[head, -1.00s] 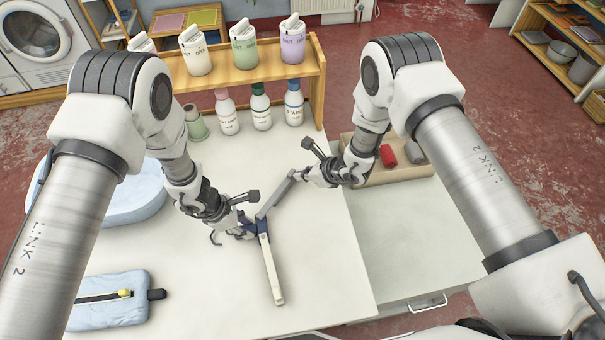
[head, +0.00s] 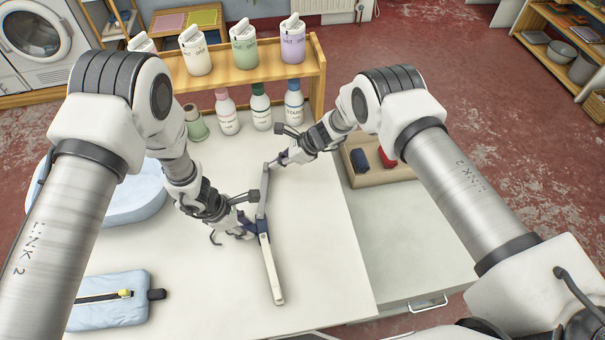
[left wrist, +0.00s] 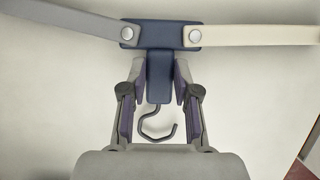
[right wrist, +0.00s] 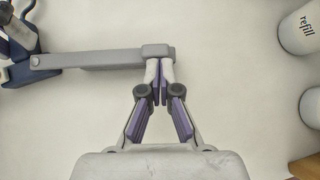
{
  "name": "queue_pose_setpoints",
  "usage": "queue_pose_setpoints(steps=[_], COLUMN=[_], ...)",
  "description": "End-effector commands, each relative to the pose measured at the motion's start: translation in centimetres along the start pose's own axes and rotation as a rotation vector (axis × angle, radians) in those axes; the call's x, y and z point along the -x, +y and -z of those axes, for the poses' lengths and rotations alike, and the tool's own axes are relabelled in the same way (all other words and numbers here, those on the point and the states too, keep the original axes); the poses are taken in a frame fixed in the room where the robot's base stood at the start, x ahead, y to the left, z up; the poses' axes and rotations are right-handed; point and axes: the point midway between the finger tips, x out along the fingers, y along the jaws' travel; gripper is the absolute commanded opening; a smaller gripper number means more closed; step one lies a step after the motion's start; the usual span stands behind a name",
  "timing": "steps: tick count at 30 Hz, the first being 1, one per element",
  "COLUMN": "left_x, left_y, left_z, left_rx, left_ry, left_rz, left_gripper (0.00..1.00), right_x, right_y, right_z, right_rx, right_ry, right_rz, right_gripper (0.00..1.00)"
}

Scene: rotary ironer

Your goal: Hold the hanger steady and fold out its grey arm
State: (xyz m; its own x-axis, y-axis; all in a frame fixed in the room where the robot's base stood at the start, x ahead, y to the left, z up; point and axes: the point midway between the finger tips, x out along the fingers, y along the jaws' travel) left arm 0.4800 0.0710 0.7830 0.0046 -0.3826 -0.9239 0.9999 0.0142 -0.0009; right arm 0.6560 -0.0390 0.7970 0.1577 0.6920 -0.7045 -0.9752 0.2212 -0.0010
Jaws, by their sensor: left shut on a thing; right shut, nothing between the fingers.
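The hanger lies over the white tabletop, with a dark blue hub (head: 262,226), a white arm (head: 271,270) toward the front and a grey arm (head: 264,192) toward the back. In the left wrist view the two arms spread nearly in line, with a slight bend. My left gripper (left wrist: 158,72) is shut on the blue stem below the hub; the dark hook (left wrist: 158,128) shows between its fingers. My right gripper (right wrist: 160,66) is shut and empty, its fingertips against the side of the grey arm's block-like end (right wrist: 158,51). Whether they press firmly cannot be told.
A wooden shelf (head: 255,72) with dispensers above and bottles below stands at the back. A blue basin (head: 135,200) and a light blue pouch (head: 110,300) are on the left. A tray (head: 375,174) with red and dark rolls is at right. The table right of the hanger is clear.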

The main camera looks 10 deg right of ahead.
Motion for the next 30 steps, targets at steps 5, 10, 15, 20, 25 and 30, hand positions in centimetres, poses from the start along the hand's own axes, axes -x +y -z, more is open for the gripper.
queue_pose_setpoints(steps=[5,10,15,20,25,30], left_x=[0.0,0.0,0.0,0.0,0.0,0.0], left_y=[0.0,0.0,0.0,0.0,0.0,0.0], left_z=[0.0,0.0,0.0,0.0,0.0,0.0], left_rx=[0.000,0.000,-0.001,-0.002,-0.002,-0.003], left_ry=[0.000,0.000,0.000,0.000,0.000,0.000], left_rz=[0.000,0.000,0.000,0.001,0.001,0.001], left_gripper=[0.00,0.00,0.00,0.00,0.00,0.00], right_x=[-1.2,-1.8,-2.0,-2.0,-2.0,-1.9], right_y=[-0.2,-0.3,-0.3,-0.3,-0.3,-0.2], right_z=[-1.1,-1.7,-1.9,-2.0,-2.0,-1.9], right_rx=[0.048,0.048,0.046,0.046,0.046,0.046], right_ry=[0.003,0.004,0.004,0.004,0.003,0.003], right_rz=[-0.048,-0.049,-0.049,-0.048,-0.048,-0.048], right_gripper=[0.00,0.00,0.00,0.00,0.00,0.00])
